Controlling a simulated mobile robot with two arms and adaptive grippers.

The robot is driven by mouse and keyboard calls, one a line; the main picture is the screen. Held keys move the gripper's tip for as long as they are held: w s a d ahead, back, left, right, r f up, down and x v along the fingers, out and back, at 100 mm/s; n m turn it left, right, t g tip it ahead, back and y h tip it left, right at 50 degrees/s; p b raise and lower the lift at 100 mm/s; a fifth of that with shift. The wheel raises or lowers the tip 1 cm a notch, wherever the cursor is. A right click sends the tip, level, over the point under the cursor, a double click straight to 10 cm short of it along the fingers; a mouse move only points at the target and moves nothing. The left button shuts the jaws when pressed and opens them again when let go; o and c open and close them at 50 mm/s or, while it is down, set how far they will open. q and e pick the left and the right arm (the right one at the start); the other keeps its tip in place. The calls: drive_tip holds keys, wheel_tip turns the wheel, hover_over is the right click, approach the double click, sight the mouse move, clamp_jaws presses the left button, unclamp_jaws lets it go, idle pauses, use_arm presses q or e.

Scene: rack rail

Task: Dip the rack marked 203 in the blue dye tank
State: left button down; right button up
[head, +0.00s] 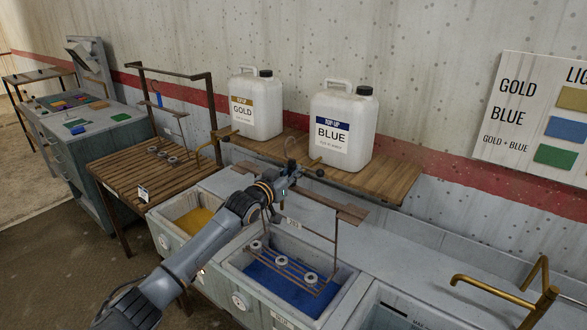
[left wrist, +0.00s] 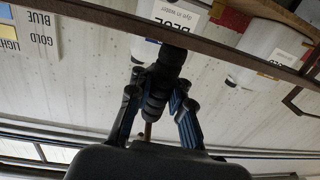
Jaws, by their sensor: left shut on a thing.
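A brown wire rack (head: 335,240) with three pale rings on its bottom bars hangs over the blue dye tank (head: 345,292). Its small white tag (head: 292,222) is too small to read surely. The rings show above the blue liquid; I cannot tell whether the bottom bars touch it. My left gripper (head: 287,184) is above the tank, shut on the rack's upper handle. In the left wrist view its fingers (left wrist: 160,95) close around a dark ribbed grip, with the rack's brown bar (left wrist: 110,17) crossing beyond. My right gripper is out of view.
A yellow dye tank (head: 194,222) lies left of the blue one. A wooden shelf (head: 385,178) behind bears GOLD (head: 255,105) and BLUE (head: 342,130) jugs. A slatted table (head: 125,175) holds another rack with rings. A brass rail (head: 495,290) stands at right.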

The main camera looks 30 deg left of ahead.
use_arm(q)
drive_tip(key=shift+r, duration=0.15)
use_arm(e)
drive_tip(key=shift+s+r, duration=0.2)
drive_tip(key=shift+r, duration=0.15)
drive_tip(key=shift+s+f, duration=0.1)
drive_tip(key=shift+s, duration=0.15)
use_arm(q)
wheel_tip(320, 180, down, 18)
drive_tip(key=b, duration=1.2)
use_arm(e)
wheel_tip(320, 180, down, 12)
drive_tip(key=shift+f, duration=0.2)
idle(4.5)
